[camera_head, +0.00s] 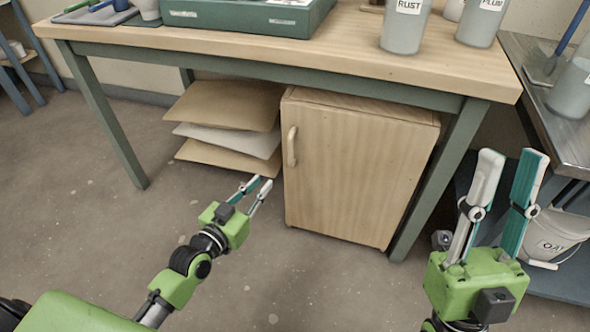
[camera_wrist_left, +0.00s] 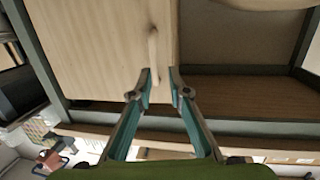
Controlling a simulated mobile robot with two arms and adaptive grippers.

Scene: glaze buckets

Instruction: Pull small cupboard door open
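The small cupboard (camera_head: 350,180) stands under the workbench, and its light wooden door looks shut in the head view. A pale vertical bar handle (camera_head: 291,147) sits near the door's left edge. My left gripper (camera_head: 261,182) is open, low and to the left of the handle. In the left wrist view the handle (camera_wrist_left: 153,46) lies just beyond the open fingertips (camera_wrist_left: 160,72), nearer the left finger; I cannot tell whether they touch.
Stacked boards or sheets (camera_head: 228,122) lie left of the cupboard. The workbench top (camera_head: 330,50) overhangs it, with a green leg (camera_head: 437,180) close on the right. A white bucket (camera_head: 555,237) stands on a low shelf at right. The floor in front is clear.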

